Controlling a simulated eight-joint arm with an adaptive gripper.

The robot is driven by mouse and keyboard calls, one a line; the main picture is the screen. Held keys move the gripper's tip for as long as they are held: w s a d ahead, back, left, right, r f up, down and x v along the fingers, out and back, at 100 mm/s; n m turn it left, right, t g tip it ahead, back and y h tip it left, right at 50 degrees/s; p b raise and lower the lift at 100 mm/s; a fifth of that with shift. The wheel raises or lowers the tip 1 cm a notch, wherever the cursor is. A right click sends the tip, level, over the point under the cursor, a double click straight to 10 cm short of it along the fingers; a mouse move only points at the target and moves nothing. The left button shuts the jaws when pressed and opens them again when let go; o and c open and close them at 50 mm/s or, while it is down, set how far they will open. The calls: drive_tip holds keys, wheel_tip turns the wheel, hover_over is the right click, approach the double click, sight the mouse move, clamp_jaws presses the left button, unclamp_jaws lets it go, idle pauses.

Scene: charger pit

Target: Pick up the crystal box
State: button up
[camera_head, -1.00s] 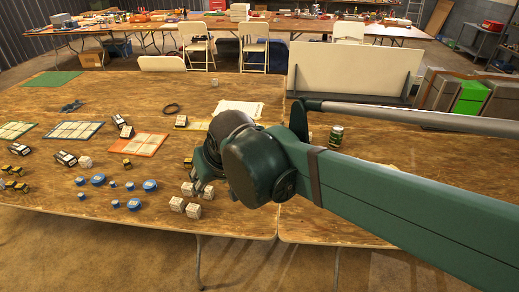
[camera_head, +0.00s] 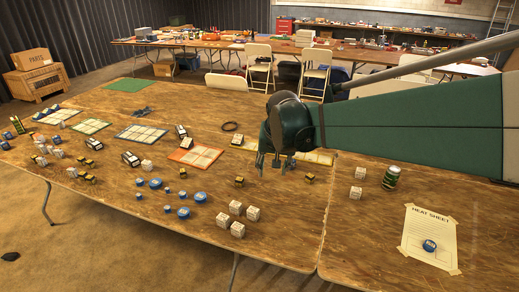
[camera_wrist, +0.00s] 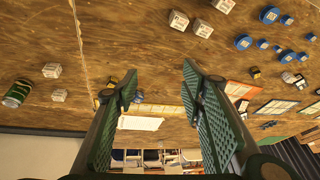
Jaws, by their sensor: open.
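No box is clearly marked as crystal, and the labels are too small to read. Several white cubes with dark marks, one of them a white cube (camera_head: 237,229), sit in a cluster near the table's front edge. Two more cubes, one of them a pale cube (camera_head: 355,193), stand to the right near the can. My gripper (camera_head: 272,163) is over the table, behind and right of the front cluster, fingers pointing down. In the wrist view my gripper (camera_wrist: 160,82) is open, with nothing between its fingers. Cubes there include one white cube (camera_wrist: 178,20) at the top.
A green can (camera_head: 391,177) and a taped heat sheet (camera_head: 430,238) with a blue disc (camera_head: 430,245) are on the right. Blue discs, small yellow-black pieces and coloured mats cover the left. Bare wood (camera_head: 300,225) lies right of the front cluster.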

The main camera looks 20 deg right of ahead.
drive_tip(key=w+d+f+m+g+p, duration=0.1)
drive_tip(key=w+d+f+m, duration=0.15)
drive_tip(key=w+d, duration=0.45)
drive_tip(key=m+g+p, duration=0.3)
drive_tip(key=m+p, duration=0.1)
drive_tip(key=m, duration=0.2)
hover_over(310, 175)
drive_tip(key=a, duration=0.1)
drive_tip(key=f, duration=1.6)
drive_tip(key=shift+s+a+f, duration=0.1)
drive_tip(key=shift+s+f, duration=0.05)
drive_tip(key=shift+s, duration=0.15)
drive_tip(key=shift+f, duration=0.1)
drive_tip(key=shift+d+f+b, duration=0.2)
drive_tip(key=shift+f+b, duration=0.1)
drive_tip(key=shift+f, duration=0.85)
drive_tip(key=shift+f, duration=0.15)
